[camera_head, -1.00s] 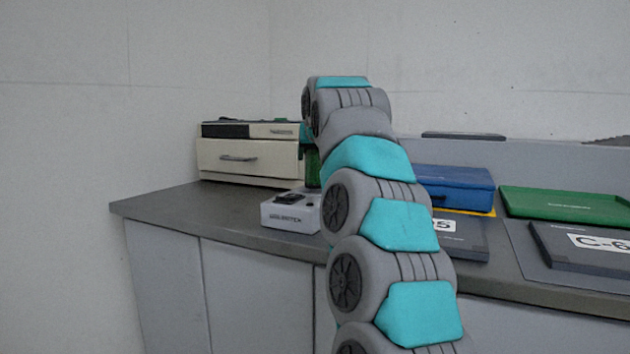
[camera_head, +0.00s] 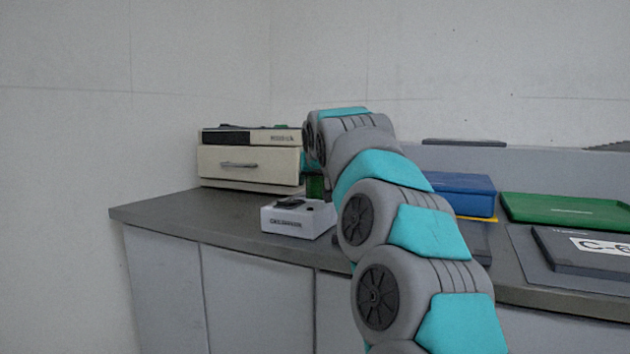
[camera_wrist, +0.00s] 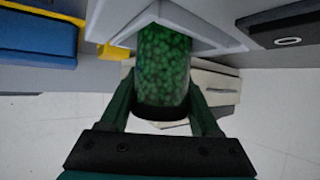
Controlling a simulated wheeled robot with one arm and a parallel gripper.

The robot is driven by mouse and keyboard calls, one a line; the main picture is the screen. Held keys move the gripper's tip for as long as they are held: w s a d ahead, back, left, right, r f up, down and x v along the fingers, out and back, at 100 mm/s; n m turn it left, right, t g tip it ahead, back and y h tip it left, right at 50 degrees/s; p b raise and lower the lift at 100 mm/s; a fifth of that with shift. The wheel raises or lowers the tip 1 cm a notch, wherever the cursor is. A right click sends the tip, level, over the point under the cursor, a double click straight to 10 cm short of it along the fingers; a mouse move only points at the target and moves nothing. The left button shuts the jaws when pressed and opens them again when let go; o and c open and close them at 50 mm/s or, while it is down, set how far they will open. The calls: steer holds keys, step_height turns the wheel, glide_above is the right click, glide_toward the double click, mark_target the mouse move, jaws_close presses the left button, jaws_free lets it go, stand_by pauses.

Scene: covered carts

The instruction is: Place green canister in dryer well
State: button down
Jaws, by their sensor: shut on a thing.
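The green canister (camera_head: 315,187) is upright, just above or behind the top of a small white box (camera_head: 298,220) on the counter. The box has a dark raised part on top and a label too small to read; I take it for the dryer. In the wrist view the canister (camera_wrist: 165,62) has a speckled green body and a dark end. My gripper (camera_wrist: 163,104) is shut on it, one finger on each side. The canister's far end overlaps the box's pale top (camera_wrist: 215,35). I cannot tell whether it has entered the well.
A cream drawer unit (camera_head: 235,165) with a dark-topped lid stands behind the box at the left. To the right are a blue case (camera_head: 462,194), a green tray (camera_head: 565,211) and a dark panel (camera_head: 570,250) marked with C-6. The counter's front left is clear.

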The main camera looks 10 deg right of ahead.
steer(key=shift+c, duration=0.6)
jaws_free()
steer(key=shift+r, duration=0.1)
steer(key=v, duration=1.2)
